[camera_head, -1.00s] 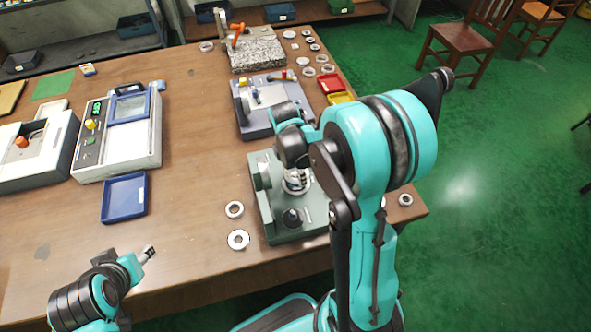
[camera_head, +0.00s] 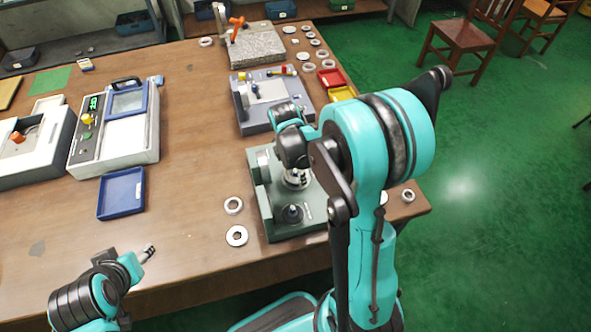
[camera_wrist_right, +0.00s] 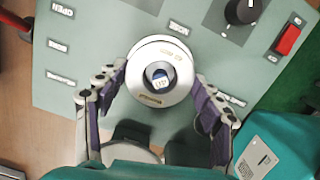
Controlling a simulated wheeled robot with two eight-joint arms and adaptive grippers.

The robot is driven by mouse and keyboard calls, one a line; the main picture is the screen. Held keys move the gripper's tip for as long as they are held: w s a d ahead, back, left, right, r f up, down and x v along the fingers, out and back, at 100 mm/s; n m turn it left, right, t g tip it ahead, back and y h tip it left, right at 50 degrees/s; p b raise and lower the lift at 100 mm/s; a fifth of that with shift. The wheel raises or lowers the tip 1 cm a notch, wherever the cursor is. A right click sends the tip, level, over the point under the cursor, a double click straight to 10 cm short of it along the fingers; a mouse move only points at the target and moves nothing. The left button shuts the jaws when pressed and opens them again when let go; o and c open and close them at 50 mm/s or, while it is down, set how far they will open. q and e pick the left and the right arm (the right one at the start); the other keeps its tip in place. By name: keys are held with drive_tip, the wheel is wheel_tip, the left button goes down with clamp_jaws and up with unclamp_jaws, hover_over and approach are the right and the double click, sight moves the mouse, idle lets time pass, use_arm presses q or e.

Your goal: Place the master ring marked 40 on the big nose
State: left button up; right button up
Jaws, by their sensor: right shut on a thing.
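My right gripper (camera_wrist_right: 160,82) is shut on a silver ring (camera_wrist_right: 178,89), one finger on each side, over the grey-green fixture (camera_wrist_right: 85,30). The ring's face carries small print, which looks like 40 but is hard to read. I cannot tell how far down around the nose the ring sits. In the head view the right gripper (camera_head: 296,168) hides most of the ring above the fixture (camera_head: 262,205). My left gripper (camera_head: 148,252) is at the lower left, away from everything; its finger gap is unclear.
The fixture has a black knob (camera_wrist_right: 243,10) and a red switch (camera_wrist_right: 290,38). Two loose rings (camera_head: 237,236) lie left of it. A blue tray (camera_head: 121,194) and a grey device (camera_head: 245,110) stand nearby. More rings lie at the back right. The middle of the table is clear.

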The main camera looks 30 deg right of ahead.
drive_tip(key=shift+f, duration=0.2)
drive_tip(key=o, duration=1.9)
drive_tip(key=shift+c, duration=0.2)
wheel_tip(320, 180, up, 12)
drive_tip(key=a, duration=0.1)
drive_tip(key=shift+a, duration=0.25)
drive_tip(key=s+a+r+m+t+y, duration=0.1)
drive_tip(key=s+a+m+t, duration=0.6)
drive_tip(key=m, duration=1)
drive_tip(key=s+a+r, duration=0.1)
drive_tip(key=s+a, duration=0.1)
drive_tip(key=s, duration=0.2)
drive_tip(key=shift+m, duration=0.3)
